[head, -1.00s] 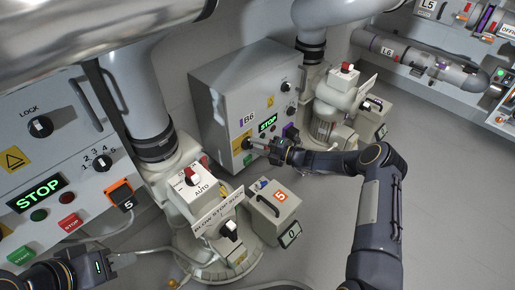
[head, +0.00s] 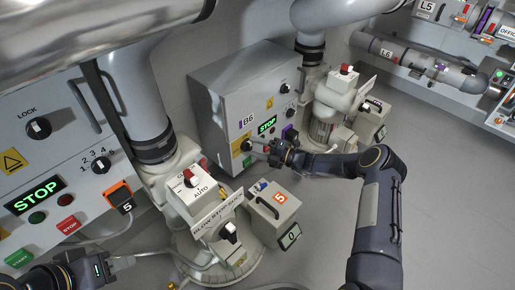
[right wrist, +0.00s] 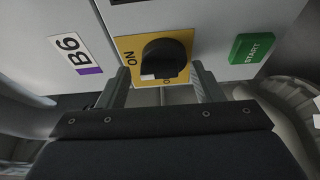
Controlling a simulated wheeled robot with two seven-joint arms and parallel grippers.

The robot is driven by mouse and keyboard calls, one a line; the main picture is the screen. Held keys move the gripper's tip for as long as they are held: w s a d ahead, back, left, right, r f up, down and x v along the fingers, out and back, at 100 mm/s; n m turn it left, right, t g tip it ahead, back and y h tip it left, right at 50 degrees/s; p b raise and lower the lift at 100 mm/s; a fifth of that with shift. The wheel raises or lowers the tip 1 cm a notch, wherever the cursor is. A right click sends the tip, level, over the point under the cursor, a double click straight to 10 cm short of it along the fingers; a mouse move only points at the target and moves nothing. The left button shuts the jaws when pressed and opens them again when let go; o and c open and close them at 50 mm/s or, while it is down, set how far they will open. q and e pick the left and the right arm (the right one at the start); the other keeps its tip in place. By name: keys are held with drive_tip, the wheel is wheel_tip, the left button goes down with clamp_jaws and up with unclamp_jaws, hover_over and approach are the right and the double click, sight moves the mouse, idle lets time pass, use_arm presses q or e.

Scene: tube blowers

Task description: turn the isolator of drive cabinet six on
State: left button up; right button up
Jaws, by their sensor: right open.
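Drive cabinet B6 (head: 225,112) is the grey cabinet in the middle of the head view; its B6 label also shows in the right wrist view (right wrist: 72,55). Its isolator is a black rotary knob (right wrist: 168,56) on a yellow plate (right wrist: 126,46). "ON" is printed at the plate's left; lettering at the lower edge is partly hidden by the knob. The knob's white mark is at its lower side. My right gripper (right wrist: 160,72) is open, its fingers on either side of the knob; contact cannot be told. My left gripper (head: 92,269) is at lower left, its fingers unclear.
A green START button (right wrist: 250,48) is right of the isolator. The cabinet's display (head: 267,124) reads STOP in green. Blower 5 with its AUTO switch box (head: 196,187) and an orange-labelled 5 box (head: 272,212) stand in front. Floor at right is clear.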

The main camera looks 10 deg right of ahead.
drive_tip(key=p+v, duration=0.2)
drive_tip(key=v, duration=0.5)
drive_tip(key=shift+s+d+p, duration=0.25)
drive_tip(key=shift+d+p, duration=0.1)
